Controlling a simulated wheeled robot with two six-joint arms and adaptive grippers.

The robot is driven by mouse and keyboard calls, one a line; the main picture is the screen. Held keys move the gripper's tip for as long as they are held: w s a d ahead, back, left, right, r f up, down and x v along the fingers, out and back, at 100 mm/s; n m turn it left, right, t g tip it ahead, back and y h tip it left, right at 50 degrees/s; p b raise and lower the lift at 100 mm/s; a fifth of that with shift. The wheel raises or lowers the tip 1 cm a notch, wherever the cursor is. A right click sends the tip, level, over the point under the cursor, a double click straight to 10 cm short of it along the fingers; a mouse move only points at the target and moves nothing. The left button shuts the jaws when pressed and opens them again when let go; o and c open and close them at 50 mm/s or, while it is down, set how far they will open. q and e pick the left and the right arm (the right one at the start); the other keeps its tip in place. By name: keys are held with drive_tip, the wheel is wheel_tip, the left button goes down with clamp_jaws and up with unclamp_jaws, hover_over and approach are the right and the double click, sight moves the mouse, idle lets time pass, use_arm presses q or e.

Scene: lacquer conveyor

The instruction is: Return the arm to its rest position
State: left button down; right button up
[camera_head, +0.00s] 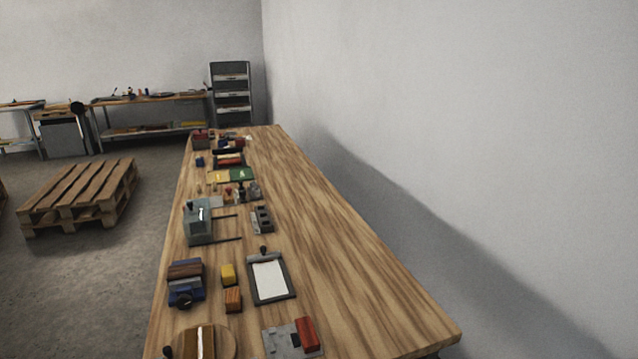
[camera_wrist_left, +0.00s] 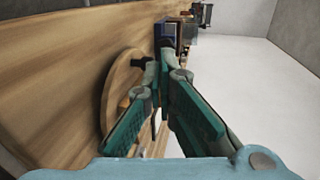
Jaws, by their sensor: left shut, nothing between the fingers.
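My left gripper (camera_wrist_left: 158,72) shows in the left wrist view with its teal fingers closed together at the tips, and nothing is held between them. It is beside a round wooden board (camera_wrist_left: 112,78), with the bench top (camera_wrist_left: 60,60) filling the left of that view. Whether the fingers touch the board cannot be told. Neither of my arms shows in the head view, and my right gripper is in neither view.
The long wooden bench (camera_head: 345,260) carries a clipboard (camera_head: 268,277), a blue vise (camera_head: 186,297), a grey machine (camera_head: 198,224), a yellow block (camera_head: 228,273) and an orange block (camera_head: 233,300). Its right side is mostly clear, beside the wall (camera_head: 450,120). A pallet (camera_head: 80,191) lies on the floor.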

use_arm(q)
drive_tip(key=w+a+r+m+t, duration=0.1)
drive_tip(key=w+a+r+m, duration=0.1)
drive_tip(key=a+r+m, duration=0.5)
drive_tip(key=s+a+f+n+g+y, duration=0.1)
drive_tip(key=s+a+f+n+g, duration=0.35)
drive_tip(key=f, duration=0.75)
drive_tip(key=s+a+f+n+g, duration=0.2)
drive_tip(key=s+a+f+n, duration=0.45)
drive_tip(key=s+f, duration=0.4)
drive_tip(key=s+a+f+n+g, duration=0.35)
drive_tip(key=s+f, duration=0.35)
drive_tip(key=s, duration=0.4)
drive_tip(key=s+a+f+n+g, duration=0.3)
drive_tip(key=s+a+f, duration=0.25)
drive_tip(key=s, duration=0.45)
drive_tip(key=s+d+f+n, duration=0.2)
drive_tip(key=s+d+f, duration=0.2)
drive_tip(key=s+d, duration=0.1)
drive_tip(key=s+d+f+h, duration=0.1)
drive_tip(key=d+f, duration=0.3)
drive_tip(key=d, duration=1)
drive_tip(key=s+d+f+n+g+h, duration=0.1)
drive_tip(key=d+f+h, duration=0.3)
drive_tip(key=d, duration=1.1)
drive_tip(key=shift+d+f, duration=0.25)
drive_tip(key=shift+f, duration=0.15)
